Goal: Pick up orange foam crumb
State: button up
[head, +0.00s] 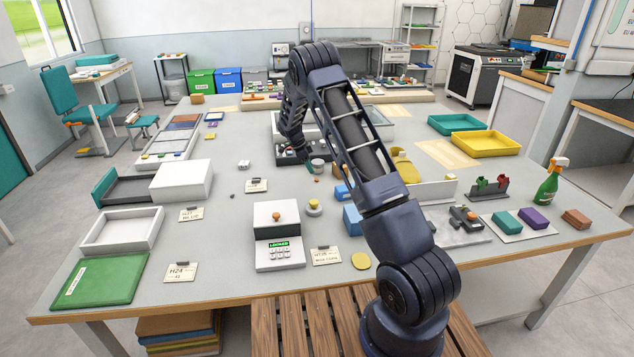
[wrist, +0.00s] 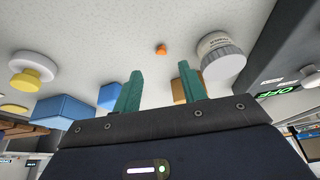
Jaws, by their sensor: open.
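The orange foam crumb (wrist: 161,49) is a small orange lump on the pale grey tabletop in the wrist view, beyond and roughly between my fingertips. A tiny orange-brown spot near the grey-lidded jar in the head view (head: 317,180) appears to be the same crumb. My gripper (wrist: 158,72) shows two teal fingers, spread apart with nothing held between them. The crumb is apart from both fingers. In the head view my arm reaches over the table's middle, and the fingertips cannot be made out there.
The jar (wrist: 222,58) stands close right of the crumb in the wrist view. Blue blocks (wrist: 65,110) and a yellow-topped white knob (wrist: 32,70) are to the left. An orange-brown block (wrist: 186,91) shows behind the right finger. A locked white box (head: 277,240) stands nearer the front.

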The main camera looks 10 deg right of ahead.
aim_at(316, 179)
jog(key=shift+x, duration=3.2)
jog(key=shift+w, duration=0.1)
grip_shut()
